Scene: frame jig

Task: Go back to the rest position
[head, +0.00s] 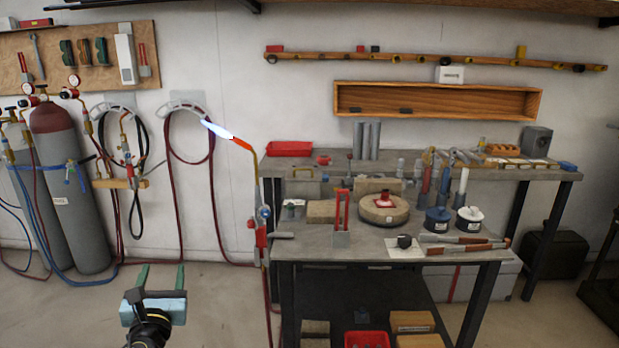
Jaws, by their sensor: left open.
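My left gripper (160,277) shows at the lower left in the head view, in front of the bare floor. Its two green fingers stand apart with nothing between them, so it is open and empty. It is left of the workbench (285,247) and touches nothing that I can see. My right gripper is not in the picture. A torch (262,215) stands upright at the bench's left edge, with a bright blue-white flame (217,130) at its glowing tip, pointing up and left.
Grey gas cylinders (82,225) with hoses stand against the wall at the left. The bench carries a round turntable (384,208), a red clamp stand (341,212), blue and white spools (437,220) and several tools. The floor (215,310) between my left gripper and the bench is clear.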

